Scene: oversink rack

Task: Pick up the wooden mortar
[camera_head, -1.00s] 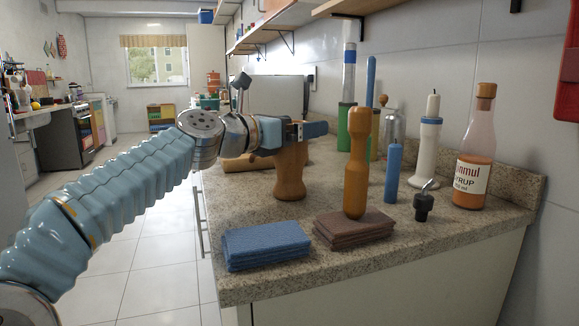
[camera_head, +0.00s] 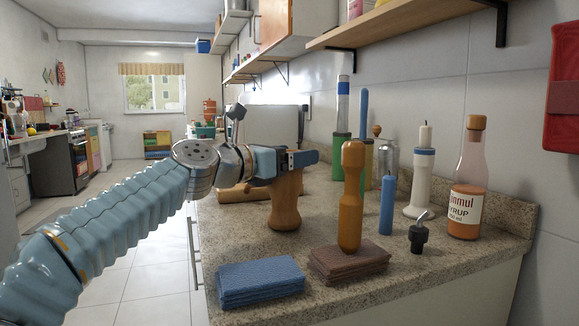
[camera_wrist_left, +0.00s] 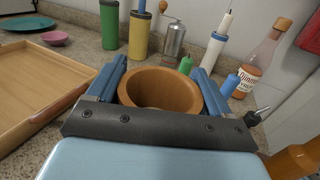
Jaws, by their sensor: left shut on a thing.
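The wooden mortar (camera_head: 287,205) stands upright on the granite counter in the head view, its base apparently resting on the surface. In the left wrist view its round open rim (camera_wrist_left: 160,88) shows between the two blue fingers, and the bowl looks empty. My left gripper (camera_head: 298,161) is shut on the mortar near its top, with one finger on each side; it also shows in the left wrist view (camera_wrist_left: 160,92). The gripper hides part of the mortar's upper rim in the head view. My right gripper is not in view.
A syrup bottle (camera_head: 467,195), white cylinder (camera_head: 422,180) and blue stick (camera_head: 386,205) stand right. A wooden tray (camera_wrist_left: 35,90) lies left of the mortar.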

